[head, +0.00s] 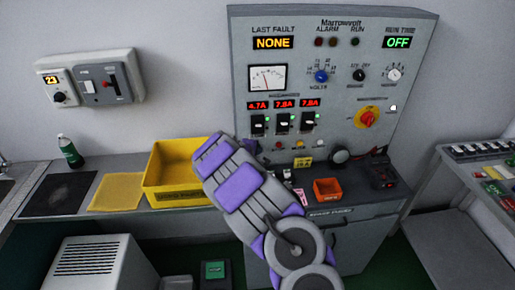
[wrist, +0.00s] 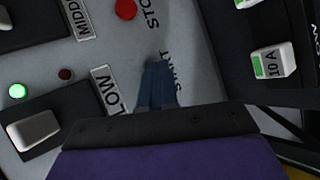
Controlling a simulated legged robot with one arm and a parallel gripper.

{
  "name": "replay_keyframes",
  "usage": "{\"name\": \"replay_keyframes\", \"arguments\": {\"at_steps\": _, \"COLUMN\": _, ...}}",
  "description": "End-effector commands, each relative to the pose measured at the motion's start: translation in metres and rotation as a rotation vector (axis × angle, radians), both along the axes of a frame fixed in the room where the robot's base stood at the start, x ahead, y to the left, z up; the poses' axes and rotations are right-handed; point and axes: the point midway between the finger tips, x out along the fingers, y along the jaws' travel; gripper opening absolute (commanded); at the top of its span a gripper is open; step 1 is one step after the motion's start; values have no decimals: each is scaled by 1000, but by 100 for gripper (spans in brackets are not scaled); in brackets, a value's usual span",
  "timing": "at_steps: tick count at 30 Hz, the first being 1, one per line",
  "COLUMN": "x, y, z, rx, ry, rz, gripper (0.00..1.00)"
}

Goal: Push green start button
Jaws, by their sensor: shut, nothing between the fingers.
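The grey control panel (head: 420,60) stands on the wall above the bench. In the wrist view my gripper (wrist: 157,85) is shut and empty, its dark blue fingers directed at the panel face. The START label (wrist: 170,72) lies right beside the fingertips. No green start button shows; the fingers cover the spot beside the label. I cannot tell whether they touch it. The red stop button (wrist: 125,9) lies beyond the tips, near the STOP label (wrist: 152,15). In the head view my gripper (head: 250,146) is mostly hidden behind my arm, below the leftmost breaker (head: 257,123).
The LOW breaker (wrist: 38,130) and a lit green lamp (wrist: 18,91) are close on the left. A block marked 10 A (wrist: 272,62) is on the right. A yellow bin (head: 165,172) and an orange bin (head: 327,190) stand on the bench beside my arm.

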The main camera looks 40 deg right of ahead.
Motion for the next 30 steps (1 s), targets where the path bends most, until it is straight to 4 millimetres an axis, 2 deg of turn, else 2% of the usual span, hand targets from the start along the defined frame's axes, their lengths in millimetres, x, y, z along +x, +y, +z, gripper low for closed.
{"name": "replay_keyframes", "arguments": {"at_steps": 16, "x": 2, "y": -1, "z": 0, "rx": 0, "ry": 0, "rz": 0, "gripper": 0}}
{"name": "replay_keyframes", "arguments": {"at_steps": 30, "x": -13, "y": 7, "z": -1, "rx": 0, "ry": 0, "rz": 0, "gripper": 0}}
